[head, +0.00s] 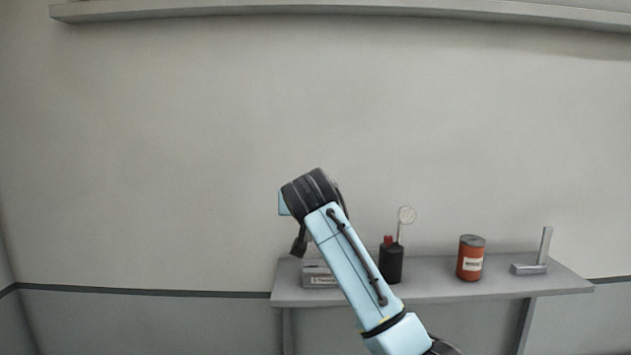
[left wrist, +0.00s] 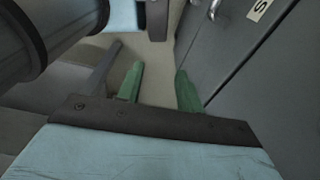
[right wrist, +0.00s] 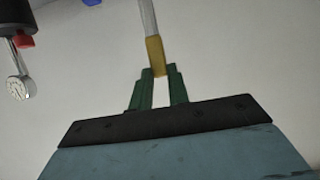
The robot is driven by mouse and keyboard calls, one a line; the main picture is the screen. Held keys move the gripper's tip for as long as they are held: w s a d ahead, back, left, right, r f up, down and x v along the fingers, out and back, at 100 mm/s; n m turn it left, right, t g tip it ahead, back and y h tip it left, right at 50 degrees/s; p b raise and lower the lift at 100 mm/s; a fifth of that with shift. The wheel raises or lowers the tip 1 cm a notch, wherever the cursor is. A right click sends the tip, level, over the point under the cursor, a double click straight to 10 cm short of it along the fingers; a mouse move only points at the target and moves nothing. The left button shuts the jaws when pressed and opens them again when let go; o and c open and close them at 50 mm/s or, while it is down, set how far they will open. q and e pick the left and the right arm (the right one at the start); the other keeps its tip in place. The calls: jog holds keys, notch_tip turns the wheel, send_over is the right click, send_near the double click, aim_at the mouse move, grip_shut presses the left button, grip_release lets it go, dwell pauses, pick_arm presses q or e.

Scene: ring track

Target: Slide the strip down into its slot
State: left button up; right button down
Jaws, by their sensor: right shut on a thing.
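In the right wrist view my right gripper (right wrist: 159,72) is shut on the yellow end of a strip (right wrist: 155,55). The rest of the strip is pale and runs out of the top of that view. In the head view my right arm rises in front of the bench; its gripper fingers and the strip cannot be made out there. No slot can be made out in any view. My left gripper (left wrist: 159,78) shows in the left wrist view with its green fingers apart and nothing between them. It does not show in the head view.
A grey bench (head: 440,292) stands against the wall. A grey cabinet (left wrist: 235,50) is near my left gripper.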

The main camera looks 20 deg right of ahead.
jog(key=shift+w+d+r, duration=0.1)
jog(key=shift+d+r, duration=0.25)
jog(key=shift+d, duration=0.2)
jog(key=shift+f, duration=0.1)
notch_tip(320, 180, down, 6)
jog(key=b, duration=0.2)
jog(key=shift+b, duration=0.3)
jog(key=shift+r+p, duration=0.2)
jog(key=shift+p, duration=0.75)
dwell(1.5)
jog(key=b, duration=0.2)
send_over(313, 272)
jog(key=shift+f, duration=2.6)
jog(key=c, duration=1.3)
grip_release()
jog(key=shift+o, duration=0.2)
